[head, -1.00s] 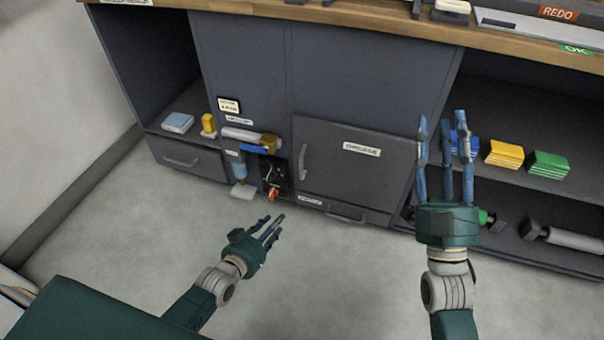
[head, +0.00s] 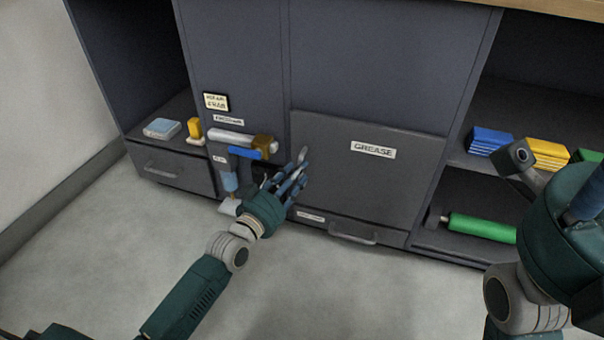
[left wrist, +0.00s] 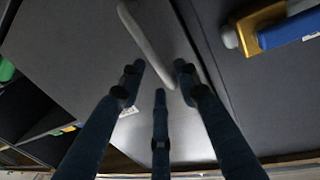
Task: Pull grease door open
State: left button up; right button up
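The grease door (head: 385,190) is a dark grey panel with a white GREASE label (head: 373,150). It looks shut, flush with the cabinet front. Its pale vertical handle (head: 302,154) is at the door's left edge, partly hidden by my left fingers. My left gripper (head: 296,176) is at the handle with its fingers spread. In the left wrist view the handle (left wrist: 143,38) runs down to between the open fingertips (left wrist: 158,80); I cannot tell whether they touch it. My right gripper (head: 588,205) is partly cut off at the right edge, and its fingertips are out of view.
A blue lever and brass fitting (head: 250,148) stick out left of the door. A drawer handle (head: 352,234) is below it. Shelves on the right hold blue packs (head: 490,140), yellow packs (head: 545,153) and a green cylinder (head: 480,228). The floor in front is clear.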

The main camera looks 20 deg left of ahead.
pick_arm(q)
jog(key=shift+b+x, duration=0.5)
jog(key=shift+x, duration=1.15)
grip_shut()
